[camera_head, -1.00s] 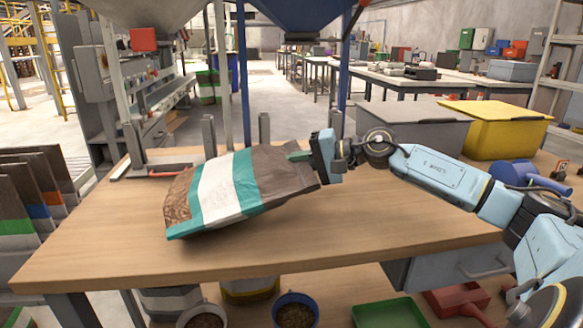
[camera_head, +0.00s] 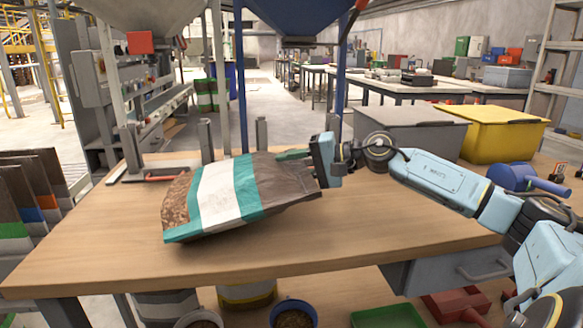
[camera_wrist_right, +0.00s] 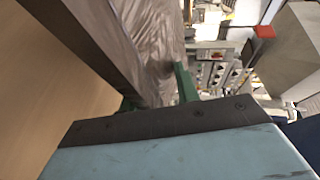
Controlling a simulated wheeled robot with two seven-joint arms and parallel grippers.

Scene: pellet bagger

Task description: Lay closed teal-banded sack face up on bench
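The teal-banded sack (camera_head: 225,195) is brown with a white band between two teal bands and pellets showing at its left end. Its left end rests at or just above the bench (camera_head: 330,235), and its right end is raised, so it lies tilted. My right gripper (camera_head: 300,160) is at the sack's right end with its green fingers on the brown top. In the right wrist view, the sack's crinkled brown plastic (camera_wrist_right: 150,45) lies between the green fingers (camera_wrist_right: 155,95). Whether the sack's underside touches the bench is hard to tell. My left gripper is not in view.
A grey bin (camera_head: 412,130) and a yellow bin (camera_head: 500,132) stand at the bench's back right. A blue scoop (camera_head: 525,178) lies at the right. A metal fixture with posts (camera_head: 130,150) is behind the sack. The bench front is clear.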

